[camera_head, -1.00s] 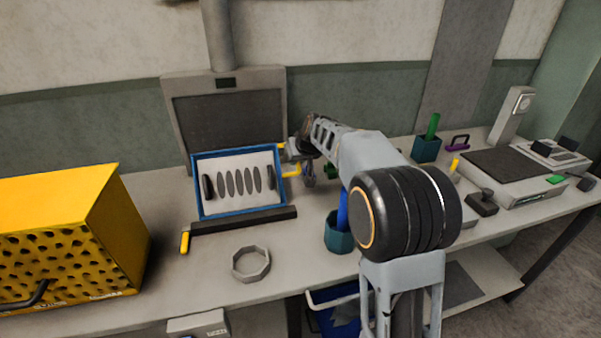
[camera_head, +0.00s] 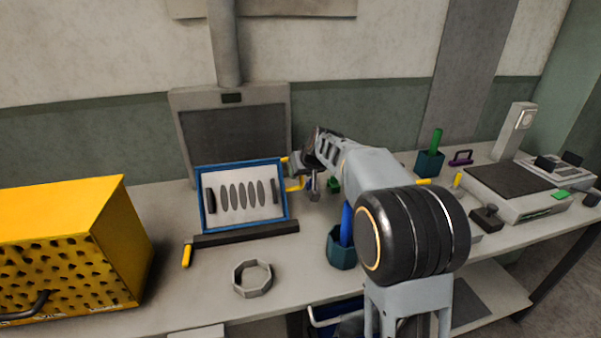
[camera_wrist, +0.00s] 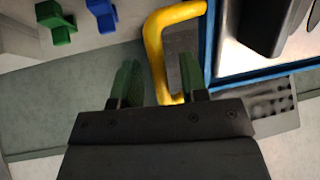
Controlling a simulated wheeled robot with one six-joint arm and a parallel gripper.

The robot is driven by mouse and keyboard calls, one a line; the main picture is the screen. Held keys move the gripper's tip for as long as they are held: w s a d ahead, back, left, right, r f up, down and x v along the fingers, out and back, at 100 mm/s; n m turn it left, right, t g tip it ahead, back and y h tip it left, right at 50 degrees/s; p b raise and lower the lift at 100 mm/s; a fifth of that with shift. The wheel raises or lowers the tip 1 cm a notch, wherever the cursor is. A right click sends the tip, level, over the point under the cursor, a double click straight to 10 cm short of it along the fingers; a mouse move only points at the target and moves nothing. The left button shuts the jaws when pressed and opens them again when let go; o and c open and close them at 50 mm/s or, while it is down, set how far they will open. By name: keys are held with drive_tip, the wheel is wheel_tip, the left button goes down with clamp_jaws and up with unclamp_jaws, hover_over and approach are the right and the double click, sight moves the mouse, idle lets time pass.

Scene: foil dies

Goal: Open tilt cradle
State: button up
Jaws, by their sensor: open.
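The tilt cradle (camera_head: 201,206) is a blue-framed panel with a row of dark oval slots, standing tilted on the bench in front of a grey hood. A yellow bent handle (camera_head: 296,184) sticks out from its right side. In the wrist view the handle (camera_wrist: 154,45) hangs beside the blue frame (camera_wrist: 212,45). In the head view my wrist hides part of the handle.
A dark bar (camera_head: 245,234) with a yellow grip (camera_head: 187,255) lies before the cradle. A grey octagonal ring (camera_head: 252,278) lies nearer. A yellow perforated box (camera_head: 62,245) stands left. A teal cup (camera_head: 341,250) with a blue tool stands right, close to my arm.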

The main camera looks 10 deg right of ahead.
drive_tip(key=v, duration=1.3)
drive_tip(key=shift+s, duration=0.2)
drive_tip(key=s+a+f+g+p, duration=0.1)
drive_tip(key=s+f+p, duration=0.1)
drive_tip(key=s, duration=0.6)
drive_tip(key=s+a+f+m+g+h+p, duration=0.1)
drive_tip(key=s+f+p, duration=0.2)
drive_tip(key=s, duration=0.5)
drive_tip(key=s+a+f+g+h+p, duration=0.1)
drive_tip(key=s+f+p, duration=0.2)
drive_tip(key=s, duration=0.5)
drive_tip(key=shift+f+g+p, duration=0.25)
drive_tip(key=shift+g+p, duration=0.05)
drive_tip(key=shift+g, duration=0.1)
